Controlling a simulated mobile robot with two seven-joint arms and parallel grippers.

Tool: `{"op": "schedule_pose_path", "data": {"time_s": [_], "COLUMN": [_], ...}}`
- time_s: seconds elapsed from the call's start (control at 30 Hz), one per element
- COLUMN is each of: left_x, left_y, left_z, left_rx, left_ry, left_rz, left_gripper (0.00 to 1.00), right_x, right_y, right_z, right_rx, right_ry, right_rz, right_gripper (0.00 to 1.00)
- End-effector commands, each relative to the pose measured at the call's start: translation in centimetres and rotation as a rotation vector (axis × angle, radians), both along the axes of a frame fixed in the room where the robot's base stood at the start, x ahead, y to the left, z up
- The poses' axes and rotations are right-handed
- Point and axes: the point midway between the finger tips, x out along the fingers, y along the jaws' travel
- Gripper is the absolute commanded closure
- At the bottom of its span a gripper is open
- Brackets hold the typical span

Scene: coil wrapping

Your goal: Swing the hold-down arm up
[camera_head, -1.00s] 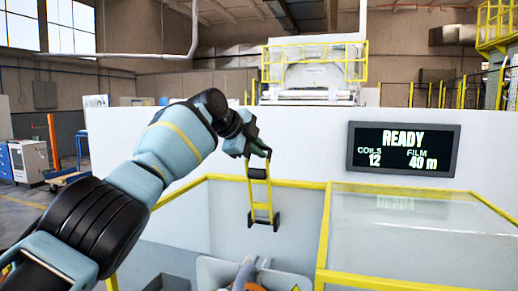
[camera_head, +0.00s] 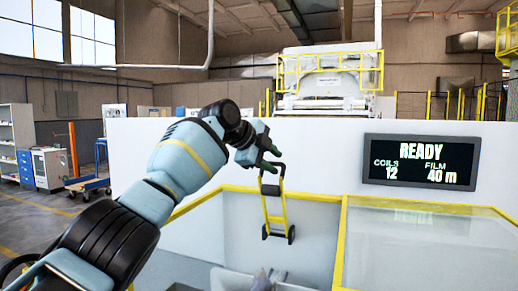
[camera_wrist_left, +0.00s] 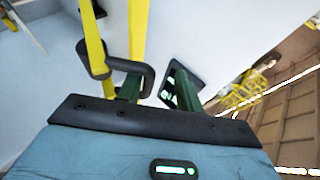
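The hold-down arm (camera_head: 274,207) is a yellow two-rail frame with a black handle at its top and black feet. In the head view it stands raised, nearly upright, against the white wall. My left gripper (camera_head: 272,151) is at its upper end, by the handle. In the left wrist view the green fingers (camera_wrist_left: 155,88) are spread apart. The black handle (camera_wrist_left: 92,62) overlaps the left finger there; I cannot tell whether they touch. Nothing is clamped between the fingers. My right gripper is out of view.
A display (camera_head: 420,162) on the white wall (camera_head: 310,145) reads READY, coils 12, film 40 m. A yellow-edged clear cover (camera_head: 430,245) lies at right. A grey item (camera_head: 262,281) shows at the bottom edge, partly cut off. Open floor lies at far left.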

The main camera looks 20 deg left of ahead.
Motion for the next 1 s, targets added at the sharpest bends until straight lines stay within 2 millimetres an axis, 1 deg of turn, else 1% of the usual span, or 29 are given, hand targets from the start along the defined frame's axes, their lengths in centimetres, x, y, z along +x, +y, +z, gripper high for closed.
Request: {"op": "schedule_pose_path", "data": {"time_s": [0.03, 0.4, 0.63, 1.0], "left_x": [-0.5, -3.4, -4.1, -4.1], "left_y": [0.6, 2.4, 2.5, 2.5], "left_z": [1.1, 3.3, 3.5, 3.4], "left_rx": [0.001, 0.0, 0.0, 0.0], "left_ry": [-0.015, -0.013, -0.005, -0.004], "left_rz": [0.006, 0.008, 0.006, 0.005], "left_gripper": [0.68, 0.68, 0.68, 0.68], "right_x": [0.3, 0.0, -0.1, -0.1], "right_y": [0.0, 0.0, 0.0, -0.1], "right_z": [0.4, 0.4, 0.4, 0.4], "right_rx": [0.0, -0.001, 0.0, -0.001], "right_ry": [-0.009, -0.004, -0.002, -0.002], "right_rz": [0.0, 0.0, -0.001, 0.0], "right_gripper": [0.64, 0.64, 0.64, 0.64]}}
